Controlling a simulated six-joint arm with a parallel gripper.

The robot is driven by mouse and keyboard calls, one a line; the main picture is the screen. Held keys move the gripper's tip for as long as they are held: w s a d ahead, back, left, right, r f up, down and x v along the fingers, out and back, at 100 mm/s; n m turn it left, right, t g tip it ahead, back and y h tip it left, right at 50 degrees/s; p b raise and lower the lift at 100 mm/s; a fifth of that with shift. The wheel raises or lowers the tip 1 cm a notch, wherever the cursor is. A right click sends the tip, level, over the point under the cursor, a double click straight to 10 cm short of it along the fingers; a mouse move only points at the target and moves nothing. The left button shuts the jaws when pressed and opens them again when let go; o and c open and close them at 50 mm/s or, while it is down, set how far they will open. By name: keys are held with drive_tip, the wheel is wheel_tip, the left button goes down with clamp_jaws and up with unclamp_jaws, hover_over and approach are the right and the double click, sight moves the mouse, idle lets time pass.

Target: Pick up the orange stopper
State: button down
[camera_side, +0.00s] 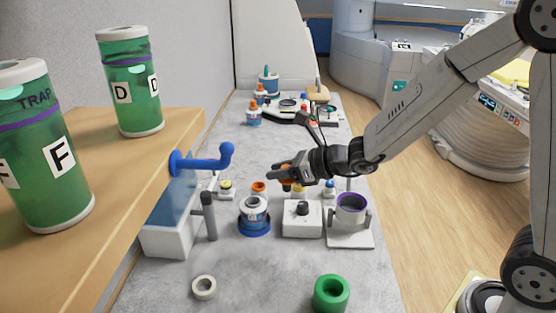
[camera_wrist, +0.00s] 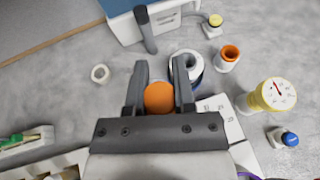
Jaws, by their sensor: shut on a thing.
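The orange stopper (camera_wrist: 159,97) shows in the wrist view as a round orange disc between the two dark fingers of my gripper (camera_wrist: 161,72). The fingers are shut on it, one at each side. In the side view my gripper (camera_side: 283,173) is over the middle of the bench, with a bit of orange at its fingers. The stopper's underside is hidden, and I cannot tell its exact height above the bench.
A white vial with an orange rim (camera_wrist: 229,55) stands nearby. A yellow-capped dial bottle (camera_wrist: 275,94), a white-and-blue container (camera_side: 254,212), a white box (camera_side: 302,220) and a purple-rimmed cup (camera_side: 351,205) crowd the bench.

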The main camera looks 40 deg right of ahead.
sight(291, 182)
drive_tip(key=shift+s+d+r, duration=0.1)
drive_tip(key=shift+s+r, duration=0.25)
drive_tip(key=shift+s, duration=0.4)
drive_tip(key=shift+s+d+r, duration=0.1)
drive_tip(key=shift+s+r, duration=0.2)
drive_tip(key=shift+s, duration=0.45)
drive_tip(key=w+d+m+t+h, duration=0.1)
drive_tip(key=w+d+m+h, duration=0.1)
drive_tip(key=d, duration=0.5)
drive_tip(key=shift+w+d+m+h, duration=0.3)
drive_tip(key=shift+w+h, duration=0.1)
drive_tip(key=shift+w, duration=0.1)
drive_tip(key=shift+w+r, duration=0.1)
